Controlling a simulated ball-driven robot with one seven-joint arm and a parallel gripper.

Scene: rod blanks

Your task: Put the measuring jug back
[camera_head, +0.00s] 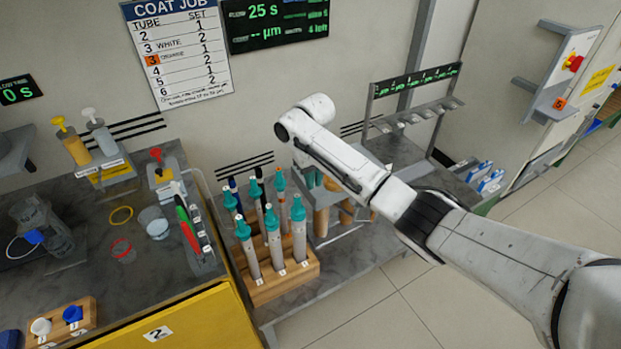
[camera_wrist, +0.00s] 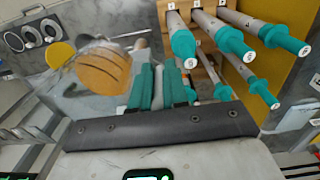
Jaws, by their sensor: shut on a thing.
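My gripper (camera_head: 306,180) is beyond the tube rack in the head view, partly hidden by my arm. In the wrist view its teal fingers (camera_wrist: 159,87) are close together on a narrow greyish thing that I cannot make out clearly. A rounded orange-brown thing (camera_wrist: 103,72) with dark lines shows just left of the fingers; I cannot tell whether it belongs to what I hold. A clear, jug-like vessel (camera_head: 42,228) stands at the left of the dark bench. A smaller clear beaker (camera_head: 153,222) stands nearer its middle. I cannot tell for certain which is the measuring jug.
A wooden rack (camera_head: 286,283) holds several grey tubes with teal tops, close to my gripper; the tubes also show in the wrist view (camera_wrist: 210,22). A slotted stand (camera_head: 415,112) is behind my arm.

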